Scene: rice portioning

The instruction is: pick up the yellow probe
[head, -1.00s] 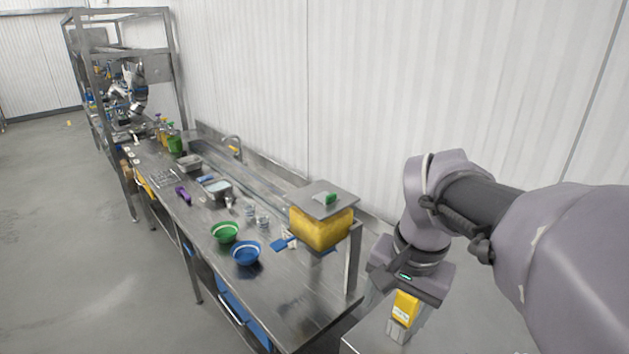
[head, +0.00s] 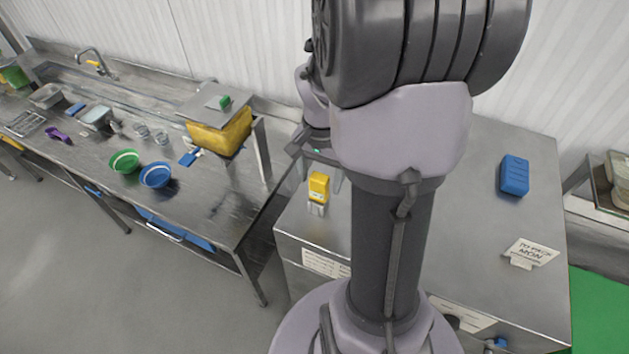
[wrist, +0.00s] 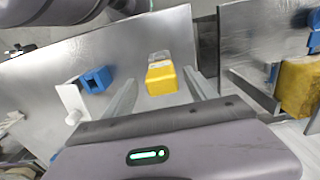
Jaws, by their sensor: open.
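The yellow probe (head: 319,186) stands near the left edge of a steel cabinet top (head: 480,190), with a pale grey lower part below its yellow part. It also shows in the wrist view (wrist: 161,78), between my fingers. My gripper (head: 318,174) is open and empty, with one finger on each side of the probe in the picture. In the wrist view the two fingers of my gripper (wrist: 158,76) are wide apart, with gaps to the probe. My own arm hides part of the cabinet in the head view.
A blue block (head: 514,176) and a small sign (head: 532,252) stand on the cabinet's right side. A steel table (head: 215,213) at left holds a yellow-filled container (head: 220,134), a green bowl (head: 124,161) and a blue bowl (head: 156,175). Cabinet top around the probe looks clear.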

